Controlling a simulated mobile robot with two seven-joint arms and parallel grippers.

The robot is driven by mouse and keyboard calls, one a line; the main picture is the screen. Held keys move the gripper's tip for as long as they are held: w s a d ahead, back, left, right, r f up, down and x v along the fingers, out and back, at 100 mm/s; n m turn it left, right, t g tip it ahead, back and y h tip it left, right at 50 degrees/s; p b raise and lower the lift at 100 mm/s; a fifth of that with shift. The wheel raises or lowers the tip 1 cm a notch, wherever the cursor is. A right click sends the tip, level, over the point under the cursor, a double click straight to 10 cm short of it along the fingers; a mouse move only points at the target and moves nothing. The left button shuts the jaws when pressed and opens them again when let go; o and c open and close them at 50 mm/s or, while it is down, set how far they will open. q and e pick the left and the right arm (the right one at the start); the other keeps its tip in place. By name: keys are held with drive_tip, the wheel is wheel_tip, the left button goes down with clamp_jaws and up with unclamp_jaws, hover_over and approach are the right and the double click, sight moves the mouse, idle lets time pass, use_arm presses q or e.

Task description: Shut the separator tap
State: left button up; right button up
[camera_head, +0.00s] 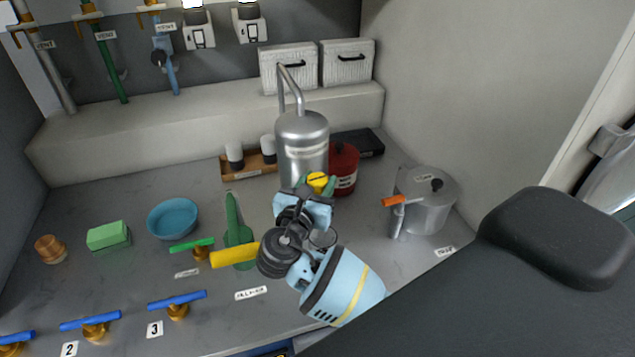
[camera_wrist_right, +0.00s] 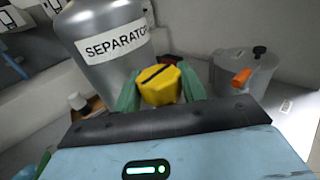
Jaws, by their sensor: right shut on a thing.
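The separator (camera_head: 302,145) is an upright grey metal cylinder with a bent pipe on top. Its label reads SEPARATO, the rest cut off, in the right wrist view (camera_wrist_right: 108,45). A yellow knob with a dark slot, the separator tap (camera_head: 317,179), is at the lower front of the cylinder; it also shows in the right wrist view (camera_wrist_right: 161,84). My right gripper (camera_wrist_right: 160,92) has its green fingers on both sides of the knob and is shut on it. The knob's stem is hidden. My left gripper is not in view.
A red can (camera_head: 343,168) stands close behind the separator's right side. A lidded pot (camera_head: 427,200) with an orange handle stands to the right. Left are a blue bowl (camera_head: 173,217), a green block (camera_head: 108,236) and several blue-handled valves (camera_head: 177,300) at the front.

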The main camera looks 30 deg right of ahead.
sight(317, 179)
drive_tip(key=o, duration=1)
drive_tip(key=shift+c, duration=0.2)
drive_tip(key=shift+r, duration=0.1)
drive_tip(key=shift+r, duration=0.3)
wheel_tip(317, 179, up, 3)
drive_tip(key=shift+f, duration=0.15)
drive_tip(key=s+a+r, duration=0.1)
drive_tip(key=s+a, duration=0.7)
drive_tip(key=s, duration=0.5)
drive_tip(key=shift+s+r, duration=0.25)
drive_tip(key=shift+s, duration=0.1)
drive_tip(key=shift+a, duration=0.1)
drive_tip(key=shift+c, duration=0.3)
